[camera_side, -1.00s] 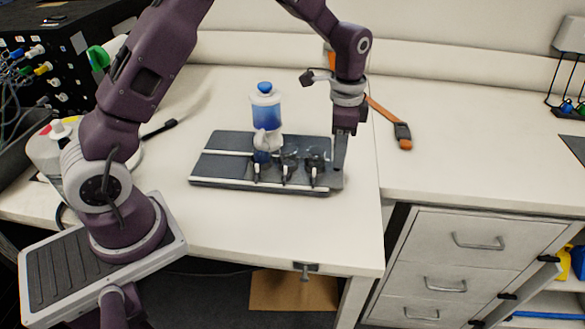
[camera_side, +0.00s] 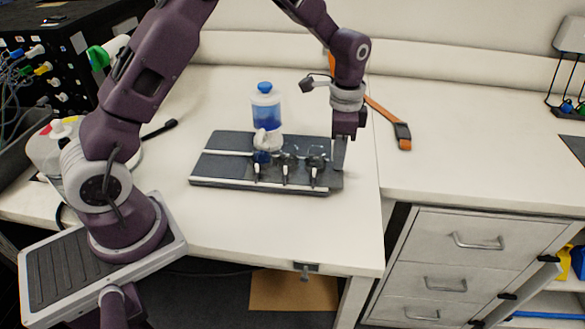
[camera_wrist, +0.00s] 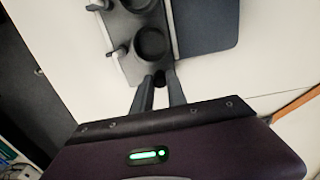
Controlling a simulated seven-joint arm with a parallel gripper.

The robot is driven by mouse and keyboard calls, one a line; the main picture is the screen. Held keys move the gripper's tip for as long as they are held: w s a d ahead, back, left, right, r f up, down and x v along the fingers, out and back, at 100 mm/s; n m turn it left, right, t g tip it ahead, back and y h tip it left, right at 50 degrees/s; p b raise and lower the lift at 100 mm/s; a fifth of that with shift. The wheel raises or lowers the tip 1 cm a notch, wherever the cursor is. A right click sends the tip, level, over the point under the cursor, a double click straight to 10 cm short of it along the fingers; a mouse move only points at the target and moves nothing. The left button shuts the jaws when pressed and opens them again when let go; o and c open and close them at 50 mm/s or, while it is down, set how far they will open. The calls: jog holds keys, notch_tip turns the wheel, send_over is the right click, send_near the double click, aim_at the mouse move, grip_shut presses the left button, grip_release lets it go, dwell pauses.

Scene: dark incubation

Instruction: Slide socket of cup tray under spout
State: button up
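The dark cup tray (camera_wrist: 127,60) shows in the wrist view with round sockets and small levers along its left edge. In the side view it lies along the front of a dark base board (camera_side: 233,143), with several small dark cups or sockets and pale levers on it. A bottle of blue liquid (camera_side: 265,115) with a white spout (camera_side: 267,139) stands behind the tray's left part. My gripper (camera_side: 339,164) is down at the tray's right end. In the wrist view, my fingers (camera_wrist: 160,83) stand on either side of a dark knob (camera_wrist: 159,77) at the tray's end; whether they press it is unclear.
A black cable end (camera_side: 160,129) lies left of the board. The white bench (camera_side: 280,228) is clear in front and to the right of the tray.

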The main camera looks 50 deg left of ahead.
aim_at(283, 149)
jog(key=shift+s+a, duration=1.45)
jog(key=shift+s, duration=0.05)
jog(key=shift+s+a, duration=1.4)
jog(key=shift+s, duration=0.1)
jog(key=shift+a, duration=0.1)
jog(key=shift+s+a, duration=1.35)
jog(key=shift+s, duration=0.15)
jog(key=o, duration=0.7)
